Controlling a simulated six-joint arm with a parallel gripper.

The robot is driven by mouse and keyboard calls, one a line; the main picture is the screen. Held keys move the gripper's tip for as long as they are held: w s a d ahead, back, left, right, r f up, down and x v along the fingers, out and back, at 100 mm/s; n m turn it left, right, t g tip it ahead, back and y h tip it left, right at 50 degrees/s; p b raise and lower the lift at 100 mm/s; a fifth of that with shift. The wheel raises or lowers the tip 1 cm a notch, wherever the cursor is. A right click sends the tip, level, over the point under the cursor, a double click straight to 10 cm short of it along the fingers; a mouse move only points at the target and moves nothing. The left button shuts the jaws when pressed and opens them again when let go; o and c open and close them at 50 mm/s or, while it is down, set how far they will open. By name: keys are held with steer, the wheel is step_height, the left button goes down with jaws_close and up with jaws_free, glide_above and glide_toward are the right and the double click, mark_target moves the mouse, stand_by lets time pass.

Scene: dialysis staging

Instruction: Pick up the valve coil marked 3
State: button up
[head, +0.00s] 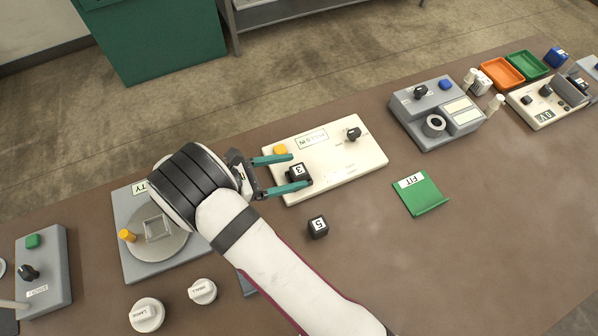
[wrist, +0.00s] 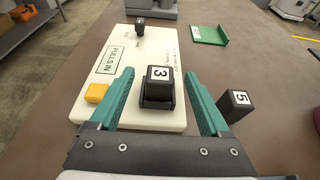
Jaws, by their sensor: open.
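The valve coil marked 3 (head: 297,171) is a black block with a white label on top, sitting in a dark seat on the cream panel (head: 345,158). It also shows in the wrist view (wrist: 158,84), between the two teal fingers. My gripper (head: 286,174) is open, with one finger on each side of the coil. In the wrist view the gripper (wrist: 160,100) shows a gap between the coil and each finger. A second black block marked 5 (head: 317,227) stands on the table outside the right finger, and shows in the wrist view (wrist: 236,103).
The cream panel carries a yellow button (head: 280,149) and a black knob (head: 353,133). A green FIT tray (head: 421,196) lies to the right. A grey device (head: 437,112) stands behind it. White round caps (head: 147,314) lie at the lower left. The brown table is clear at right front.

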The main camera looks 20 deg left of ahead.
steer(key=x, duration=0.2)
steer(key=shift+w+d+f, duration=0.15)
steer(key=shift+w+d, duration=0.1)
steer(key=shift+w, duration=0.05)
jaws_close()
